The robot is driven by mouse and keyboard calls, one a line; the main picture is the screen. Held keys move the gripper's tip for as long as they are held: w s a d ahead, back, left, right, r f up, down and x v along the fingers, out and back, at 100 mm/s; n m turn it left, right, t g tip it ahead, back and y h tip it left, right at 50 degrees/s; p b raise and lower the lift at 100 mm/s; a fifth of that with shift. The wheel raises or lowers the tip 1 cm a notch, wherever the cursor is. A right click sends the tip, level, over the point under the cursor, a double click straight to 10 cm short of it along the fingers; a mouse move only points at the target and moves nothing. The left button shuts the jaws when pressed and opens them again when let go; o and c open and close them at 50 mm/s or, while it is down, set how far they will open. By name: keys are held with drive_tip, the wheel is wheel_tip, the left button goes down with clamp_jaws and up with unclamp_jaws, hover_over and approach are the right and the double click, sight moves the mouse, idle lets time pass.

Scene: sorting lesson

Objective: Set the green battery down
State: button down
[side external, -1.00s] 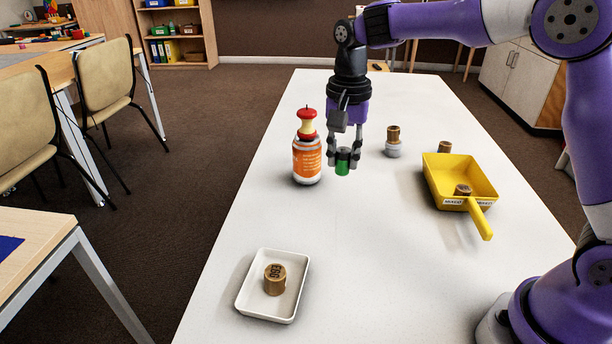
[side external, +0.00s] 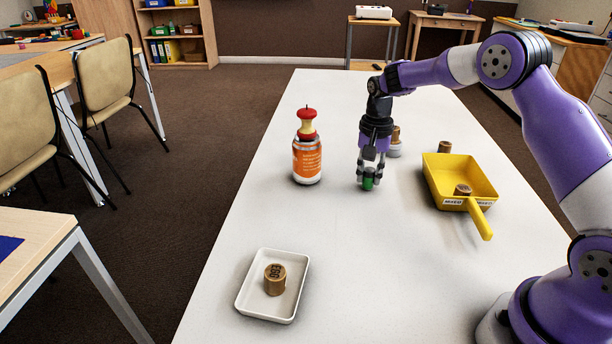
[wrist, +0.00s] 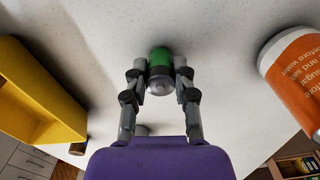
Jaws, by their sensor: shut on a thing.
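The green battery (side external: 368,181) is a small cylinder with a green body and a dark, grey end. My gripper (side external: 369,174) is shut on it and points down at the white table, between the orange-labelled jar and the yellow scoop. In the wrist view the battery (wrist: 160,63) sits between both fingertips of my gripper (wrist: 160,78). It is at or very close to the table top; I cannot tell whether it touches.
The white table (side external: 330,240) is clear in front of my gripper. An orange-labelled jar (side external: 307,163) with an apple core (side external: 307,122) on top stands left. A yellow scoop (side external: 440,175) lies right. A white tray (side external: 250,296) holds a brown cylinder (side external: 275,280). Another brown cylinder (side external: 445,147) stands behind the scoop.

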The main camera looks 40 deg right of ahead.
sight(370, 170)
drive_tip(key=shift+f, duration=0.15)
drive_tip(key=c, duration=0.7)
unclamp_jaws()
drive_tip(key=shift+o, duration=0.2)
wheel_tip(370, 170, up, 16)
drive_tip(key=s+a+n+t, duration=0.1)
drive_tip(key=s+a+n, duration=0.1)
drive_tip(key=s+a, duration=0.1)
drive_tip(key=s+a+n+t, duration=0.2)
drive_tip(key=s+a+n, duration=0.1)
drive_tip(key=s, duration=0.5)
drive_tip(key=s+a+n+t, duration=0.2)
drive_tip(key=s+a+n, duration=0.2)
drive_tip(key=s, duration=0.5)
drive_tip(key=shift+a+f+n+t, duration=0.15)
drive_tip(key=shift+a+n+t, duration=0.15)
drive_tip(key=shift+n, duration=0.6)
